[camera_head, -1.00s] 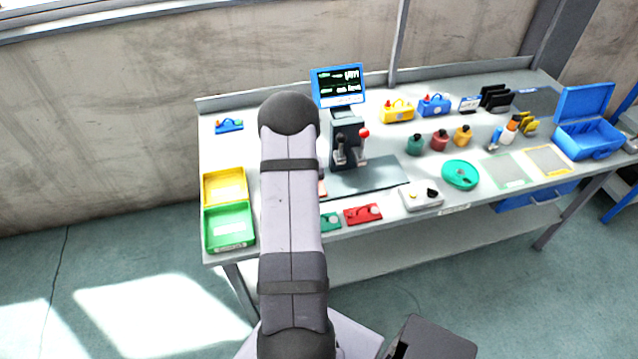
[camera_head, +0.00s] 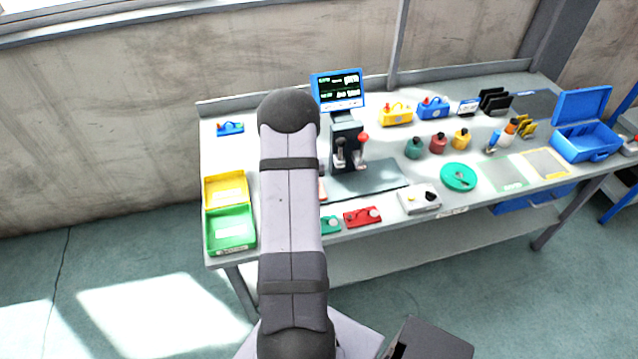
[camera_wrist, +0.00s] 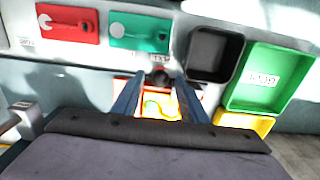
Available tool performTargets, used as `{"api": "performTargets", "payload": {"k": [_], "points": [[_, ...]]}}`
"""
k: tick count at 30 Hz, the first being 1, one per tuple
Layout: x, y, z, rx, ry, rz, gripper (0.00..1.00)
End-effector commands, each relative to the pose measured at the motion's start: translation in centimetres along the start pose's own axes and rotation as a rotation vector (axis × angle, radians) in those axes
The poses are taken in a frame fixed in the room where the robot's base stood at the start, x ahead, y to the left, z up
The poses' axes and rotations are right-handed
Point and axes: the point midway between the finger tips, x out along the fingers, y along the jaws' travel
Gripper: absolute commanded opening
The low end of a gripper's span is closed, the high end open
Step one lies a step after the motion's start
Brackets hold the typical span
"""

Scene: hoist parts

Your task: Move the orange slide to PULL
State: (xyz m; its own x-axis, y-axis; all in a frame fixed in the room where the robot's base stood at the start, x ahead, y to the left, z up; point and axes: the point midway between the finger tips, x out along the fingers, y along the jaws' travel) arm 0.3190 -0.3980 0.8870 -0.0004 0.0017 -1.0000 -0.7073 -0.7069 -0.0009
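In the wrist view an orange-edged panel (camera_wrist: 158,105) with a pale face and a yellow-green curved mark lies below my gripper, partly covered by the fingers. A dark round knob (camera_wrist: 158,77) shows at its upper edge. I cannot tell which part is the slide, and no PULL label is readable. My gripper (camera_wrist: 158,84) is open, its two blue-grey fingers on either side of the panel's middle with the knob near their tips. I see no contact. In the head view my arm hides the gripper and most of this panel.
A red panel (camera_wrist: 68,23) and a green panel (camera_wrist: 140,31) lie close by, beside a dark open box (camera_wrist: 238,60). Green (camera_head: 231,246) and yellow (camera_head: 224,174) bins stand at the bench's left. A lever stand (camera_head: 346,132) with a screen (camera_head: 338,91) rises behind.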

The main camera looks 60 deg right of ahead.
Motion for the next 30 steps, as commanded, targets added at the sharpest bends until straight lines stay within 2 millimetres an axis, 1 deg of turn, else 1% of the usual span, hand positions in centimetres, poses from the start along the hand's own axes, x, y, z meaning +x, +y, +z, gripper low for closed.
{"api": "performTargets", "payload": {"k": [1,6,10,13,24,28,30], "points": [[-1.7,-0.1,-0.1,0.0,0.003,0.0,0.41],[-4.4,0.0,-0.1,0.0,0.002,0.0,0.41],[-6.0,0.0,0.0,0.0,0.001,0.0,0.41],[-6.4,0.0,0.0,0.0,0.001,0.0,0.41],[-6.4,0.0,-0.1,0.0,0.002,0.001,0.41],[-7.0,0.0,-0.1,0.0,0.003,0.001,0.41],[-7.7,0.0,-0.1,0.0,0.005,0.001,0.41]]}}
